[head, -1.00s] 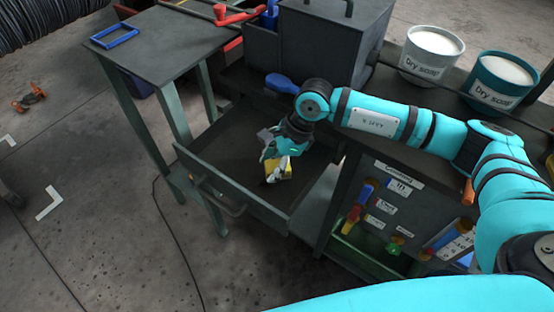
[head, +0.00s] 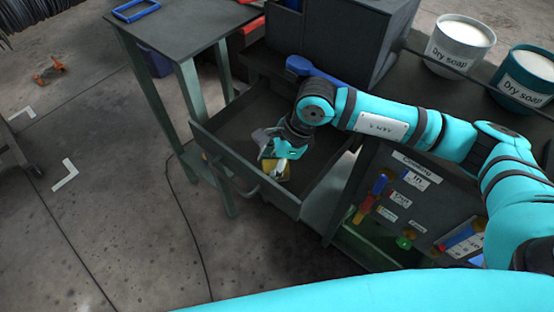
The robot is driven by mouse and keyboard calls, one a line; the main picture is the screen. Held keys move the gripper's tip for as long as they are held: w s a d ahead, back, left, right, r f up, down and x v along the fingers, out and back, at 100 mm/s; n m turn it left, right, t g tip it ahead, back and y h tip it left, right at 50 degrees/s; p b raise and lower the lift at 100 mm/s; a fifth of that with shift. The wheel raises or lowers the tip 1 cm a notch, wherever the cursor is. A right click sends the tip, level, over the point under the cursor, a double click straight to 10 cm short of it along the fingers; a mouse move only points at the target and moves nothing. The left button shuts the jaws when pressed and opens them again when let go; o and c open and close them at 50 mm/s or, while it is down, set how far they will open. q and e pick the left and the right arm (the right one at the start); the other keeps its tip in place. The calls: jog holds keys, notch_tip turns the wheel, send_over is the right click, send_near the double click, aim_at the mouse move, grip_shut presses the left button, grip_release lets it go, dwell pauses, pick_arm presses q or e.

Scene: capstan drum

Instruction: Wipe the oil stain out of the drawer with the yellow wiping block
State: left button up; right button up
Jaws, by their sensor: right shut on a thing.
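The pulled-out dark drawer (head: 236,124) sits under the workbench, in the middle of the head view. My right gripper (head: 280,166) reaches down into it, close to the front panel. It is shut on the yellow wiping block (head: 268,168), which shows only partly beneath and between the fingers. The block is low in the drawer; I cannot tell whether it touches the bottom. I cannot make out the oil stain against the dark drawer bottom. My left gripper is not in view.
A bar handle (head: 236,183) is on the drawer front. A side table (head: 180,35) stands at left. A grey box (head: 345,40), a blue-handled tool (head: 310,70) and two soap buckets (head: 460,46) (head: 524,78) stand on the workbench (head: 430,100). Floor at lower left is clear.

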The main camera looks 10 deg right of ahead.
jog(key=shift+s+a+f, duration=0.15)
jog(key=shift+s, duration=0.1)
jog(key=shift+b, duration=0.4)
jog(key=shift+w+d+b, duration=0.35)
jog(key=shift+w+d, duration=0.05)
jog(key=shift+d, duration=0.05)
jog(key=shift+w+d+r+b, duration=0.2)
jog(key=shift+w+d+b, duration=0.2)
jog(key=shift+w+d, duration=0.45)
jog(key=shift+w+d+f+b, duration=0.1)
jog(key=shift+w+d+b, duration=0.3)
jog(key=shift+d, duration=0.1)
jog(key=shift+w+d+f+b, duration=0.1)
jog(key=shift+w+d+b, duration=0.2)
jog(key=shift+d, duration=0.2)
jog(key=shift+w+d+b, duration=0.45)
jog(key=shift+w+d, duration=0.1)
jog(key=shift+d, duration=0.15)
jog(key=shift+w+d+b, duration=0.4)
jog(key=shift+w+d, duration=0.1)
jog(key=shift+d, duration=0.2)
jog(key=shift+w+d+r, duration=0.15)
jog(key=shift+w+d, duration=0.1)
jog(key=shift+d, duration=0.1)
jog(key=shift+r, duration=0.15)
